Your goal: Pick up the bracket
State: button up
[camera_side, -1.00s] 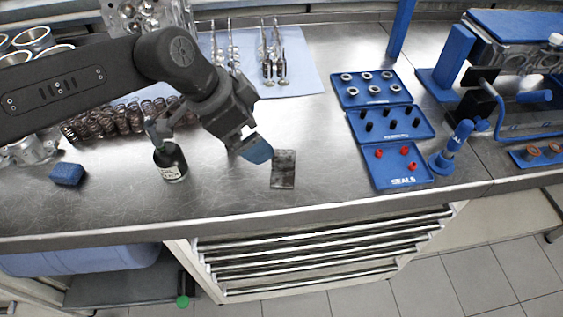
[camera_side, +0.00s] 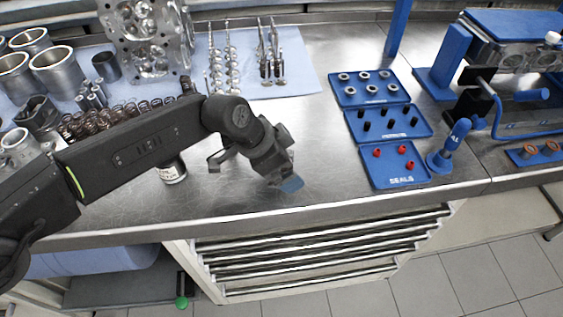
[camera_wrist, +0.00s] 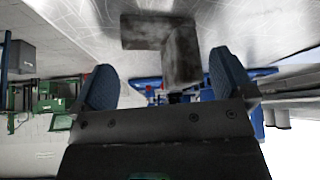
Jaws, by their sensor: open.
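The bracket (camera_wrist: 165,42) is a dark, mottled grey L-shaped piece lying on the steel bench. In the wrist view it is at the top middle, with its lower arm reaching towards the gap between my fingers. My gripper (camera_wrist: 165,78) is open, with a blue pad on each side and nothing held between them. In the side view my gripper (camera_side: 288,184) points down near the front edge of the bench and hides the bracket. I cannot tell how far the fingertips are above the bench.
Three blue trays of seals and small parts (camera_side: 390,165) stand to the right, with a blue-handled tool (camera_side: 457,135) beside them. A small bottle (camera_side: 172,172) stands left of my gripper, partly behind my arm. Valves (camera_side: 268,60) lie on a blue mat behind. Bench between gripper and trays is clear.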

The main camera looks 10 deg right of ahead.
jog(key=shift+d+f, duration=0.3)
jog(key=shift+f, duration=0.2)
jog(key=shift+a+f, duration=0.1)
jog(key=shift+f, duration=0.15)
grip_shut()
dwell(0.5)
